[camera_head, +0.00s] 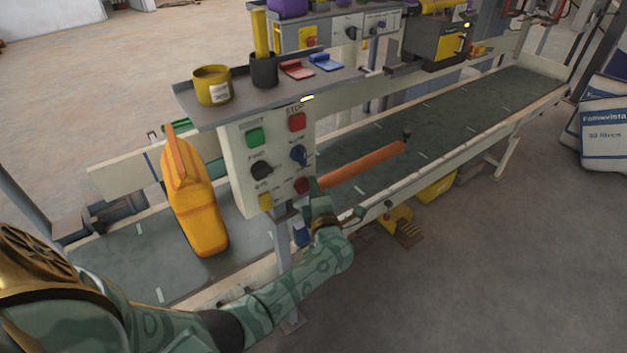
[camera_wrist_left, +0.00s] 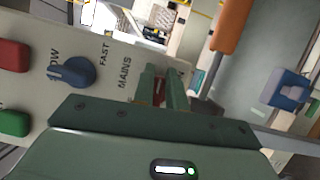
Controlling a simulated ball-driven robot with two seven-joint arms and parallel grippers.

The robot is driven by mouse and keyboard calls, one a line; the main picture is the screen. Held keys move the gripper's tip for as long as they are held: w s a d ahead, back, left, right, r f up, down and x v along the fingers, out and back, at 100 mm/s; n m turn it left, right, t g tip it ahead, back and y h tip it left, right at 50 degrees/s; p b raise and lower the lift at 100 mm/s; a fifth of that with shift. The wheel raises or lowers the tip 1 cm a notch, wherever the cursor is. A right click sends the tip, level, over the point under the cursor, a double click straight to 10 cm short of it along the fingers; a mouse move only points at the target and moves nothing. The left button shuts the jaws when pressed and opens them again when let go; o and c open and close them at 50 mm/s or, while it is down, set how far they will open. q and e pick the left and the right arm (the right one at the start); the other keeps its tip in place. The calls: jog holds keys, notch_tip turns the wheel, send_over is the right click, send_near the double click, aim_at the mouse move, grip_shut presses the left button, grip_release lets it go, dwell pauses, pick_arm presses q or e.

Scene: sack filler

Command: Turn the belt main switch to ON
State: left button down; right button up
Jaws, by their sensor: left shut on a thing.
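The grey control panel (camera_head: 278,150) stands on a post beside the belt. The main switch is a red knob (camera_head: 302,186) at its lower right; in the wrist view a bit of red shows beside the word MAINS (camera_wrist_left: 124,73). My left gripper (camera_head: 315,188) is at the panel's lower right edge. In the wrist view its two green fingers (camera_wrist_left: 160,88) are closed around the red knob, which they largely hide. I cannot read the knob's position. A blue speed knob (camera_head: 298,155) sits just above it. My right gripper is not in view.
Red (camera_head: 297,121) and green (camera_head: 255,137) buttons, a black knob (camera_head: 262,170) and a yellow button (camera_head: 265,201) are close by. An orange bar (camera_head: 362,165) reaches over the belt (camera_head: 450,113). A shelf (camera_head: 240,105) overhangs the panel.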

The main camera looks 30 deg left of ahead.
pick_arm(q)
jog(key=shift+s+a+f+m+g+p, duration=0.3)
jog(key=shift+f+m+p, duration=0.1)
jog(key=shift+p, duration=0.1)
jog(key=c, duration=1.6)
grip_release()
jog(key=shift+o, duration=0.8)
jog(key=shift+a+r, duration=0.1)
jog(key=shift+r, duration=0.2)
jog(key=shift+a, duration=0.1)
jog(key=shift+w+d, duration=0.1)
jog(key=shift+d, duration=0.1)
